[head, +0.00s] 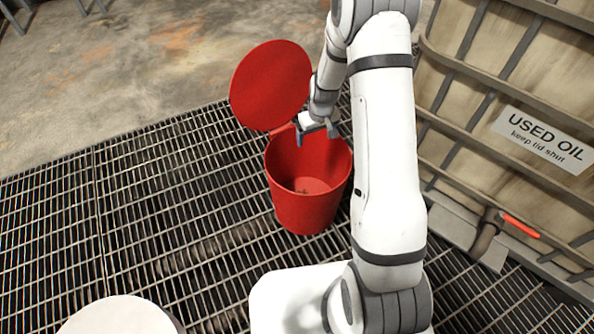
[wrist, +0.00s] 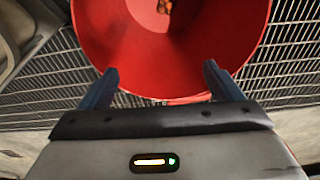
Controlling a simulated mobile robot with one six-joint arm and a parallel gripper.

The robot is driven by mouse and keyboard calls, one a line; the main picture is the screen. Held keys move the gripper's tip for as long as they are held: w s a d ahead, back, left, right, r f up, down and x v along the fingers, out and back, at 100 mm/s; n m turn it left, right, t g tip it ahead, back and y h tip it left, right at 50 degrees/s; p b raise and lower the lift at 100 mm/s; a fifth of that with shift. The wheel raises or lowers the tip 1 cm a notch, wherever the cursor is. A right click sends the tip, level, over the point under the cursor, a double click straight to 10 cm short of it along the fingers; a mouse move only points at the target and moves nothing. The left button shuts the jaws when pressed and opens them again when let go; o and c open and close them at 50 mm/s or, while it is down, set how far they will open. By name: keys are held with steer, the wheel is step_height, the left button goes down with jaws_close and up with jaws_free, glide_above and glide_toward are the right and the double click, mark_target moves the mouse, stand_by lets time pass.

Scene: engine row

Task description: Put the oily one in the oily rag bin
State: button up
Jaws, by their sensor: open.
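The red bin (head: 303,216) stands on the floor grating with its round lid (head: 270,84) swung up and open. My gripper (head: 317,134) is over the back part of the bin's mouth, open, with nothing visible between its fingers. In the wrist view the open fingers (wrist: 160,72) point at the red bin (wrist: 98,28). A small orange-brown thing (wrist: 164,6) shows inside the bin at the top of that view. No rag is clearly seen elsewhere.
A caged tank (head: 465,90) with a "USED OIL" sign (head: 543,139) stands to the right. A valve with an orange handle (head: 521,227) sticks out low on it. Open grating (head: 150,210) lies left of the bin, with bare concrete (head: 120,70) behind.

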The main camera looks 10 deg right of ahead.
steer(key=r, duration=0.3)
steer(key=r+p, duration=0.1)
steer(key=r, duration=0.1)
steer(key=shift+s+d, duration=0.1)
steer(key=shift+s, duration=0.25)
steer(key=s+r+p, duration=0.4)
steer(key=r+p, duration=0.1)
steer(key=r, duration=0.5)
steer(key=s+r+m+p, duration=0.1)
steer(key=s+r+p, duration=0.3)
steer(key=r, duration=0.6)
steer(key=s+r+p, duration=0.3)
steer(key=r+p, duration=0.2)
steer(key=r, duration=0.6)
steer(key=s+r+m+p, duration=0.2)
steer(key=s+r+p, duration=1)
steer(key=s+r, duration=0.4)
step_height(320, 180, up, 3)
steer(key=shift+r+t+p, duration=0.2)
steer(key=shift+t+p, duration=0.15)
steer(key=shift+t, duration=0.05)
steer(key=shift+w, duration=0.1)
steer(key=shift+c, duration=0.5)
